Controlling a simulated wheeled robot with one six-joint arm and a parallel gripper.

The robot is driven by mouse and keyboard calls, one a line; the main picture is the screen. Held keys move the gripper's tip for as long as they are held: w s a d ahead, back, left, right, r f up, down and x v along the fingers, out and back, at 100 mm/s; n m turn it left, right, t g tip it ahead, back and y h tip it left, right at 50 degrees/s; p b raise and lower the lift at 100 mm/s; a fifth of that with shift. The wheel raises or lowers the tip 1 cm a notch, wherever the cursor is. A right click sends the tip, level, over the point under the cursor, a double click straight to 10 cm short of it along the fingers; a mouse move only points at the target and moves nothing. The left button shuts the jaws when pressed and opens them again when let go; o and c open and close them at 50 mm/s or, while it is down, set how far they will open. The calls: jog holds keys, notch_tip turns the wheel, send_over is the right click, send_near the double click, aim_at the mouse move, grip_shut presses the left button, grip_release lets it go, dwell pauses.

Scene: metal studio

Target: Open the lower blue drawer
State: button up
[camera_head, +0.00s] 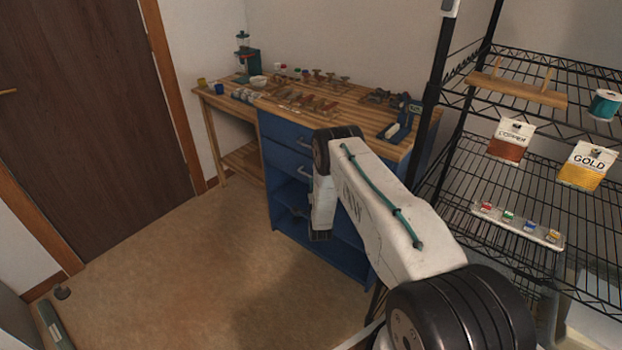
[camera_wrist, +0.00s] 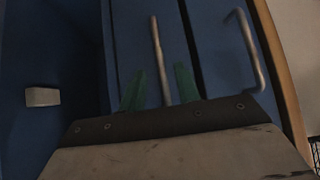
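The lower blue drawer (camera_wrist: 125,40) is in the middle of the wrist view, which is turned on its side. Its metal bar handle (camera_wrist: 157,50) lies between the two green fingers of my gripper (camera_wrist: 160,85). The fingers are apart, with a gap on each side of the bar, so my gripper is open. The drawer looks shut. In the head view the lower drawer's handle (camera_head: 305,171) shows just left of my arm, which hides most of that drawer and my gripper.
The upper drawer's handle (camera_wrist: 250,55) is close beside my gripper. Open shelves are below the drawers, with a pale block (camera_wrist: 42,97) inside. The wooden bench top (camera_head: 290,95) holds many tools. A black wire rack (camera_head: 520,150) stands to the right.

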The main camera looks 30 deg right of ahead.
jog(key=x, duration=0.5)
jog(key=shift+w+d, duration=0.1)
jog(key=shift+w, duration=0.25)
grip_shut()
